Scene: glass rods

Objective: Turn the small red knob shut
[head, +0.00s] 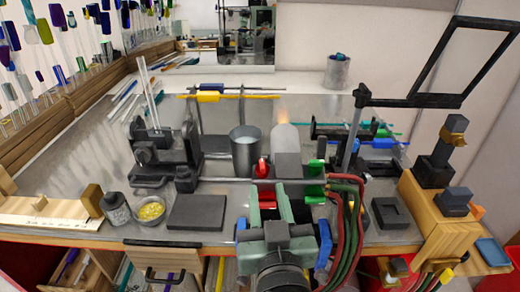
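A burner (287,143) with a grey barrel stands at the middle of the bench, a faint orange flame at its far end. The small red knob (263,168) shows on the barrel's left side. A larger red part (272,206) sits nearer and lower, partly hidden by my gripper. Green parts (315,178) are on the burner's right side. My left gripper (277,228), grey-green and blue, is at the near end of the burner, below the small red knob in the picture. Its fingertips are not clear, so its opening cannot be told. My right gripper is not in view.
Red and green hoses (345,215) hang at the burner's right. A metal cup (246,150) stands just left of it. A dark flat block (197,212) and a bowl of yellow bits (151,210) lie further left. A black frame (447,65) rises at the right.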

